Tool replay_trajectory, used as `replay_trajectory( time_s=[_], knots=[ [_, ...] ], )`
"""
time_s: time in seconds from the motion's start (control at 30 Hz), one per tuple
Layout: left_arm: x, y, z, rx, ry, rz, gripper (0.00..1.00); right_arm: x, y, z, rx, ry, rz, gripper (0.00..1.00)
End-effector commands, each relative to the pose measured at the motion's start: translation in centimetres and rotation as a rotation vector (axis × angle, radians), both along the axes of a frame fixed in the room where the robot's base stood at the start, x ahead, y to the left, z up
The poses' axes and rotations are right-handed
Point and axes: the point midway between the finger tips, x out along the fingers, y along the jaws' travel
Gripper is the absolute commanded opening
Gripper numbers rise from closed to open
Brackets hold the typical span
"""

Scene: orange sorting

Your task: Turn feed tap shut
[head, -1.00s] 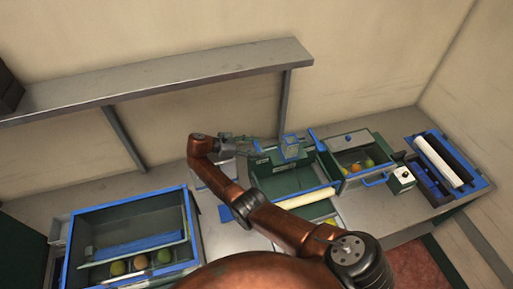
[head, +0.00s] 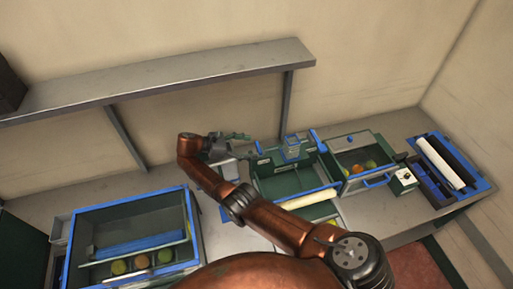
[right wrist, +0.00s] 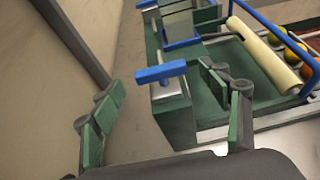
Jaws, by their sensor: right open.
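The feed tap's blue bar handle (right wrist: 160,72) shows in the right wrist view, lying nearly crosswise in the picture on top of a green block (right wrist: 172,108) with a silver fitting. I cannot pick the handle out surely in the head view. My right gripper (head: 238,143) is open and empty at the left end of the green feed tray (head: 290,182). In the right wrist view its two green fingers stand apart on either side of the handle, which appears beyond the fingertips and apart from them. My left gripper is out of view.
A cream roller (head: 310,199) lies across the tray's front. A blue-trimmed bin (head: 345,141) with fruit stands to the right, beside a small switch box (head: 403,180). A larger blue-framed bin (head: 64,268) stands at the left. A grey shelf (head: 160,82) runs along the wall.

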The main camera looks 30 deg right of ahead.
Motion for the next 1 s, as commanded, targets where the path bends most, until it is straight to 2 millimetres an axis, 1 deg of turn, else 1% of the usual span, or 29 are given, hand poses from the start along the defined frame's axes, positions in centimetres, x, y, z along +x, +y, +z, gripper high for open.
replay_trajectory(
  time_s=[0.03,0.1,0.27,0.8,0.9,0.97,1.0],
  knots=[
    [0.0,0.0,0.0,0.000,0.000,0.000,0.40,0.2,0.8,0.4,-0.001,0.001,0.003,0.70],
    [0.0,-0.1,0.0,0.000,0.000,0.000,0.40,0.4,1.6,0.6,0.000,0.001,0.002,0.70],
    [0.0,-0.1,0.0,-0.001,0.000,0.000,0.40,0.6,2.5,1.1,-0.001,0.001,0.000,0.70],
    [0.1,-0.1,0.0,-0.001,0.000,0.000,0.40,0.6,2.6,1.1,0.000,0.001,0.000,0.70],
    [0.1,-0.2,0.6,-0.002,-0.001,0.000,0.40,0.6,2.6,1.8,0.000,0.000,0.000,0.70],
    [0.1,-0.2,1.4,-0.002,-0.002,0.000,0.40,0.6,2.6,2.6,0.000,0.000,0.000,0.70],
    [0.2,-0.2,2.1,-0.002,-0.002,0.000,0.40,0.6,2.6,3.3,0.000,-0.001,0.000,0.70]
  ],
)
